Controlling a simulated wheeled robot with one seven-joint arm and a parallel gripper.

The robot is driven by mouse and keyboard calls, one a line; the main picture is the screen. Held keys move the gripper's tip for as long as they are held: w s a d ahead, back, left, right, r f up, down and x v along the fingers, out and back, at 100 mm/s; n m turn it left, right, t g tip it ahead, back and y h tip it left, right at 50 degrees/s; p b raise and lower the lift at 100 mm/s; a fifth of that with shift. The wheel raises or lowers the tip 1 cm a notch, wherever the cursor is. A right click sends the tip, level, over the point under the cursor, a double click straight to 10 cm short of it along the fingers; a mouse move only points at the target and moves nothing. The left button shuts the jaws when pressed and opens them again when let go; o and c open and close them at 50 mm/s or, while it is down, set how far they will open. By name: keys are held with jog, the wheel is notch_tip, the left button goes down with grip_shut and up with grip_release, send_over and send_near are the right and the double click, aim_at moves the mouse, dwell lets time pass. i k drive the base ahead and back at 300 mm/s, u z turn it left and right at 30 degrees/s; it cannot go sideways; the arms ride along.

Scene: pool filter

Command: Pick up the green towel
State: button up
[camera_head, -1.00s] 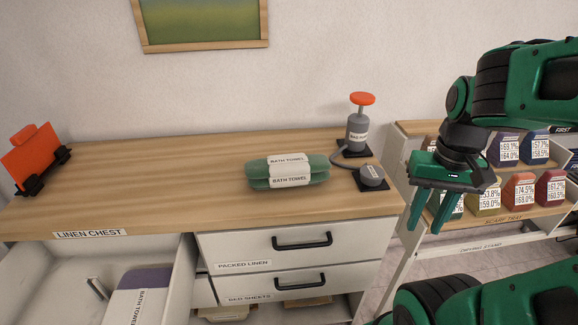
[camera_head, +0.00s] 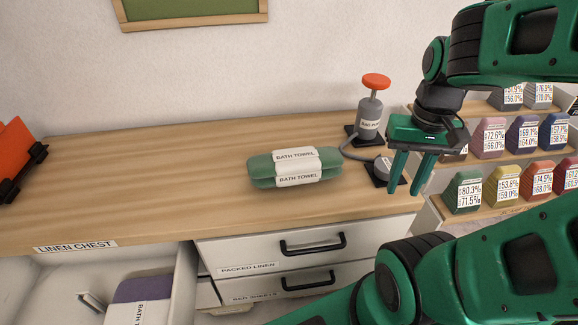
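The green towel (camera_head: 263,172) is a folded bundle with white bands reading "BATH TOWEL". It lies on the wooden top of the linen chest (camera_head: 130,185), right of the middle. My gripper (camera_head: 408,190) points down to the right of the towel, apart from it, near the top's right end.
An orange object (camera_head: 15,150) stands at the far left. A lower left drawer is open with a purple towel (camera_head: 143,289).

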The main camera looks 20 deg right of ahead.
aim_at(299, 165)
jog(key=u, duration=0.5)
jog(key=k, duration=0.9)
jog(key=z, duration=0.4)
